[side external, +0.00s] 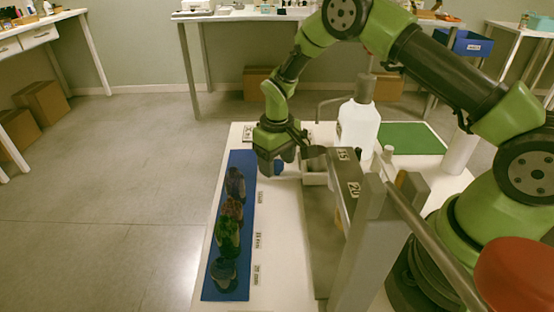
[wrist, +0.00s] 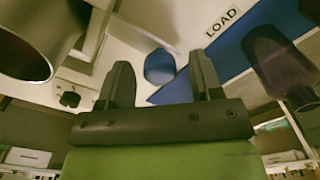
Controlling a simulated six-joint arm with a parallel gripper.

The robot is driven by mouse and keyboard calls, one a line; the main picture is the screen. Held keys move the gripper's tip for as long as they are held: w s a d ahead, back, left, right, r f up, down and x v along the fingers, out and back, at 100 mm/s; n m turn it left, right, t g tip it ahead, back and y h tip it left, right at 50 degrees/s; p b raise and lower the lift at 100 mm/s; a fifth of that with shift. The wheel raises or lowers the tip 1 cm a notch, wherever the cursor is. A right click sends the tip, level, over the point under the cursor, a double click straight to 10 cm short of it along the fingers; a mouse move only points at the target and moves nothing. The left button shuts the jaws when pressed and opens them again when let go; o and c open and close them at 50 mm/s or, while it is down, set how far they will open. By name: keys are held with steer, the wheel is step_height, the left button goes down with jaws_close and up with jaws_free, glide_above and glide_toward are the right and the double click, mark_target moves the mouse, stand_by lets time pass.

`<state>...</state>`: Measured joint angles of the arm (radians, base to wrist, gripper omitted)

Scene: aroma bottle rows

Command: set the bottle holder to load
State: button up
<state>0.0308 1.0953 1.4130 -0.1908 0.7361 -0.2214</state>
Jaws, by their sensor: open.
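My gripper (wrist: 160,80) is open, its two dark fingers apart with nothing touching both of them. A LOAD label (wrist: 222,22) lies on the white surface beside the blue strip (wrist: 228,62).
Several dark tinted bottles (side external: 228,235) stand on the blue strip in the side view. One purple bottle (wrist: 280,62) is right of my fingers. A large grey cylinder (wrist: 35,35) is at left. A white jug (side external: 357,125) and green mat (side external: 410,138) are behind.

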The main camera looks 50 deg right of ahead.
steer(key=shift+c, duration=0.3)
jaws_close()
steer(key=shift+s+a, duration=2)
steer(key=shift+a, duration=0.05)
steer(key=shift+o, duration=0.3)
jaws_free()
steer(key=shift+w+d, duration=0.1)
